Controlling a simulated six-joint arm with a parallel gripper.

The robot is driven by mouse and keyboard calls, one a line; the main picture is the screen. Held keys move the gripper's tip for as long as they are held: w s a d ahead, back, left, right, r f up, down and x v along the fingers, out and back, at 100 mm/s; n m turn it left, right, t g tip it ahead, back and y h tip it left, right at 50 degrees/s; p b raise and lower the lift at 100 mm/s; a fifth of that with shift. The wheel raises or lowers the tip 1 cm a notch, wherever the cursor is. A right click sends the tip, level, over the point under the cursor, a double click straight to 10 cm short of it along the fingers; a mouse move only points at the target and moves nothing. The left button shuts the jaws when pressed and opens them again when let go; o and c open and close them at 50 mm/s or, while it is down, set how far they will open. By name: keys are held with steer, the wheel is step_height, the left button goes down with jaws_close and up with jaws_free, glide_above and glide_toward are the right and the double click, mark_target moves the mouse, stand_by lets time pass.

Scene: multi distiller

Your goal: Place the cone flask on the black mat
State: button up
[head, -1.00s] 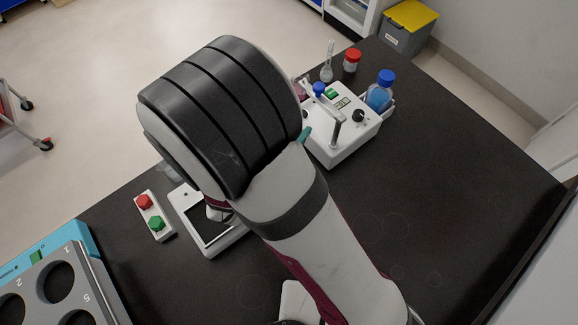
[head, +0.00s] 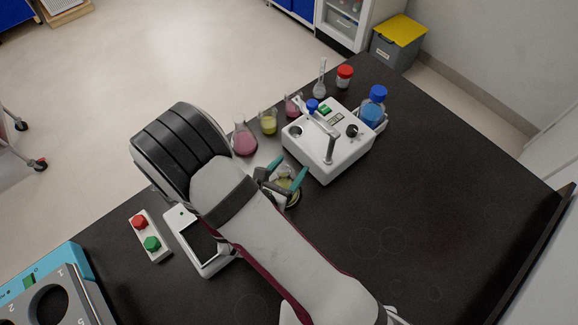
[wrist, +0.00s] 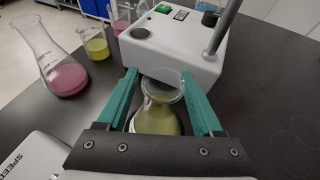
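A cone flask with yellow-green liquid (head: 288,194) stands between the teal fingers of my gripper (head: 293,164). In the wrist view the flask (wrist: 157,118) is upright, with its clear rim between the fingertips. The fingers of my gripper (wrist: 159,78) are spread on either side of it, with narrow gaps visible. The flask's base is hidden behind the gripper body. A black rectangular surface (head: 200,238), possibly the mat, lies on a white device left of my arm and is partly covered by the arm.
A white machine with a lever (head: 335,150) stands just beyond the flask. A larger pink flask (head: 244,142) and a yellow beaker (head: 268,123) stand at the far table edge. A red-and-green button box (head: 146,236) is at the left. The right side of the table (head: 440,190) is clear.

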steer(key=shift+r, duration=0.1)
steer(key=shift+s+a+r, duration=0.15)
steer(key=shift+s+a, duration=0.05)
steer(key=shift+s, duration=0.05)
steer(key=v, duration=1.1)
steer(key=shift+s, duration=0.2)
steer(key=s+d+r+m+g+h, duration=0.25)
steer(key=d+m+g, duration=0.25)
steer(key=d+m, duration=0.35)
steer(key=s+d+r+m+g+h, duration=0.1)
steer(key=d+r+m+g+h, duration=0.1)
steer(key=d+r+m+g, duration=0.45)
steer(key=s+r+m+y, duration=0.1)
steer(key=s+m+y, duration=0.1)
steer(key=m, duration=0.5)
steer(key=s+r+m+y, duration=0.1)
steer(key=s+m+y, duration=0.2)
steer(key=m+y, duration=0.2)
steer(key=s+a+r+m+g+y, duration=0.1)
steer(key=m+y, duration=0.3)
steer(key=m, duration=0.6)
steer(key=shift+s, duration=0.8)
